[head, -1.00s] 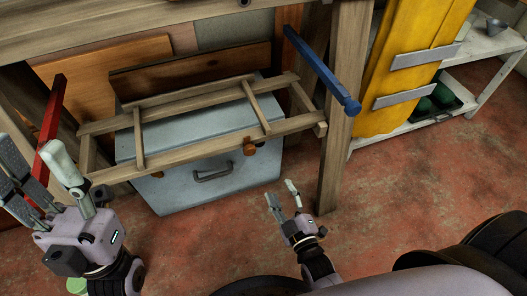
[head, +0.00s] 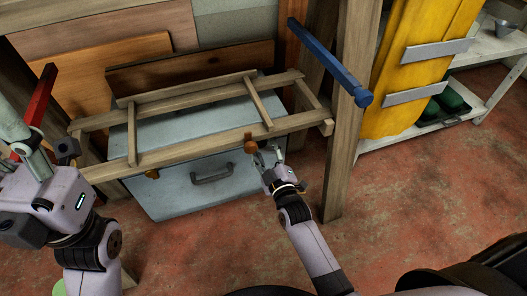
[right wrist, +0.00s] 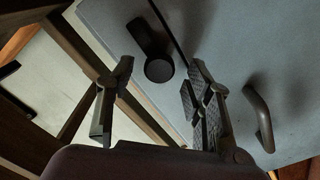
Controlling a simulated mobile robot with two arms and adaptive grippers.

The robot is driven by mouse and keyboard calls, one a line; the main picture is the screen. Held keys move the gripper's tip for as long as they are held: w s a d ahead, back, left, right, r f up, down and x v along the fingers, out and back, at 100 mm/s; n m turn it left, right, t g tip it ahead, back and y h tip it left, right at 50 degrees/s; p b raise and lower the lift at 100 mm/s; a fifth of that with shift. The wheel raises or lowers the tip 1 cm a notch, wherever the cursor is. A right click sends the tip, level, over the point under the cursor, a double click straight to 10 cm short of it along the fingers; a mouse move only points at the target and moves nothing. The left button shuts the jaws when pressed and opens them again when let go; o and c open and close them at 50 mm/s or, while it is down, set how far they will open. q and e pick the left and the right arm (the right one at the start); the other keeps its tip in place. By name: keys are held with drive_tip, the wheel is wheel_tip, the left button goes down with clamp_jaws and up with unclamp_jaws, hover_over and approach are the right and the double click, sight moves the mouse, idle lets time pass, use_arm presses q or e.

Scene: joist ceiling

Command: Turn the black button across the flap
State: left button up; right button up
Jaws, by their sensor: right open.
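A button hangs on the front of the blue-grey chest, by its flap (head: 175,190) with the grey handle (head: 211,180). In the head view the button (head: 250,144) looks orange-brown. In the right wrist view it is a near-black bar with a round end (right wrist: 159,69), beside the dark seam. My right gripper (head: 268,153) is open just right of the button; in the right wrist view its fingertips (right wrist: 161,76) stand either side of the button's round end, with nothing gripped. My left gripper (head: 22,160) is at the left edge, partly cut off, away from the chest.
A wooden frame (head: 200,147) lies over the chest, near my right fingers. A second orange-brown piece (head: 152,174) sits left on the chest front. A wooden post (head: 349,130) and a blue bar (head: 335,68) stand right. The red floor (head: 400,200) is clear.

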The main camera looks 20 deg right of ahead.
drive_tip(key=shift+w, duration=0.7)
drive_tip(key=shift+c, duration=0.4)
clamp_jaws()
